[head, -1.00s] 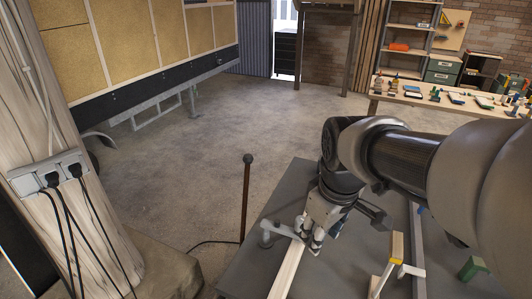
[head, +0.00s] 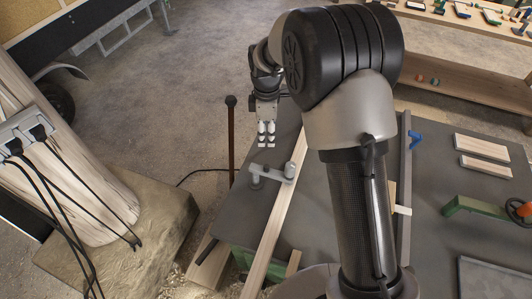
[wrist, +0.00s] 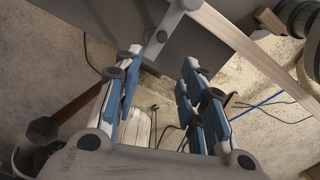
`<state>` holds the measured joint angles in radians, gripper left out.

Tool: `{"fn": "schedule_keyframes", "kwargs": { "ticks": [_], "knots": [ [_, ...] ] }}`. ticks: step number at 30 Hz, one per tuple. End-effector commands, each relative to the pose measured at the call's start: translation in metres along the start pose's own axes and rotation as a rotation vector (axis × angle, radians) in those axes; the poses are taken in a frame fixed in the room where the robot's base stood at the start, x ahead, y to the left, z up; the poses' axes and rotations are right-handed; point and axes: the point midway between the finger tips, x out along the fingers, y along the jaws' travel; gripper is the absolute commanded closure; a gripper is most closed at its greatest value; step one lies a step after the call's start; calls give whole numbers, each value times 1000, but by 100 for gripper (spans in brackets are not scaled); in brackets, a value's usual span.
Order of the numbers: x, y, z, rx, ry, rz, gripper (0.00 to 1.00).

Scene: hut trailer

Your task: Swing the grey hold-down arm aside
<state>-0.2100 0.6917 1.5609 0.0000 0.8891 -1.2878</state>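The grey hold-down arm (head: 272,174) is a short bar with a round post at its left end, near the left edge of the dark bench (head: 318,215). Its right end lies over a long pale wooden strip (head: 270,232). My gripper (head: 266,134) is beyond the hold-down arm in the head view, pointing down and apart from it. In the wrist view the blue-grey fingers of my gripper (wrist: 163,62) are spread with nothing between them. Part of the hold-down arm (wrist: 165,32) and the wooden strip (wrist: 245,45) show past the fingertips.
A dark upright rod with a round knob (head: 231,135) stands beside the bench's left edge, close to my gripper. A wooden post with sockets and hanging cables (head: 60,150) is at left. A green clamp (head: 475,207) and pale boards (head: 483,148) lie on the right of the bench.

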Motion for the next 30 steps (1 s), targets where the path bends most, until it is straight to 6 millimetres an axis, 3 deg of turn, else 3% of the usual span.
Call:
{"fn": "schedule_keyframes", "kwargs": {
  "ticks": [21,30],
  "knots": [
    [142,-1,0,2,-1,-2,62],
    [168,-1,0,2,0,-1,62]
  ]
}}
